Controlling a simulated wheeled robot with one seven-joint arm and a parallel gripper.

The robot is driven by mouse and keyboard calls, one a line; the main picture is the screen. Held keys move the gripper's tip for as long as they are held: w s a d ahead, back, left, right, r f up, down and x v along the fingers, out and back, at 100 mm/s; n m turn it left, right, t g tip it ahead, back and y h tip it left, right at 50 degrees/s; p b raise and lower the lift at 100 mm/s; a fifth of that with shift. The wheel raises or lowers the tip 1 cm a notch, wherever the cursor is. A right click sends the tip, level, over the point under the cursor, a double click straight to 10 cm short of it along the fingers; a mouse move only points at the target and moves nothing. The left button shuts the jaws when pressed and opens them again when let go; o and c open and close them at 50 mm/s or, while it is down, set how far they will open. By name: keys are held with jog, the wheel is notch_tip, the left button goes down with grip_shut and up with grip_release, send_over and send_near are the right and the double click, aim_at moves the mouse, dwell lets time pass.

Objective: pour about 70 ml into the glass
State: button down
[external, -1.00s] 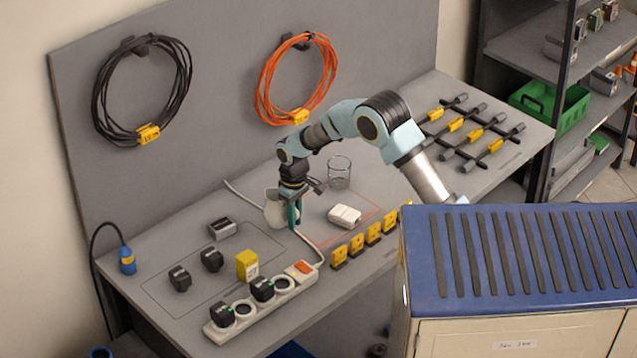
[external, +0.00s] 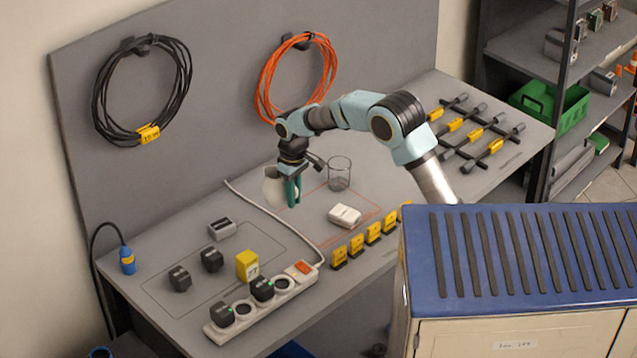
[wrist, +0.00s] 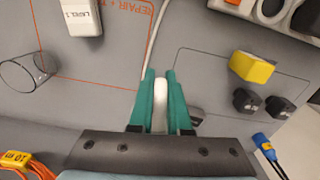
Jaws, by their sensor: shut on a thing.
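A white jug (external: 274,186) is held upright above the bench in the external view. My gripper (external: 292,190) is shut on its handle, on the right side of the jug. In the wrist view the green fingers of my gripper (wrist: 160,104) close on the white handle (wrist: 160,118); the jug's body and contents are hidden there. The clear glass (external: 339,174) stands upright on the bench to the right of the jug and apart from it. The glass also shows at the left of the wrist view (wrist: 26,73). It looks empty.
A white labelled box (external: 345,216) lies in front of the glass. A white cable (external: 268,213) runs across the bench to a power strip (external: 262,302). Dark chargers (external: 212,259) and a yellow block (external: 247,265) lie at left. Yellow tags (external: 356,246) line the front edge.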

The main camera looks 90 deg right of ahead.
notch_tip(320, 180, up, 5)
jog(key=shift+f, duration=0.1)
jog(key=s+d+n+p, duration=0.3)
jog(key=s+d, duration=0.3)
jog(key=d, duration=0.4)
jog(key=s+d+n+p, duration=0.35)
jog(key=s+d, duration=0.25)
jog(key=d, duration=0.3)
jog(key=s+d+n+p, duration=0.1)
jog(key=s+d+n, duration=0.2)
jog(key=s+d, duration=0.45)
jog(key=s+d+n+p, duration=0.25)
jog(key=s+d, duration=0.25)
jog(key=s, duration=0.5)
jog(key=f, duration=1.3)
jog(key=shift+s+a+f+b, duration=0.2)
jog(key=shift+s+f+b, duration=0.05)
jog(key=shift+f+b, duration=0.1)
jog(key=shift+w+r, duration=0.1)
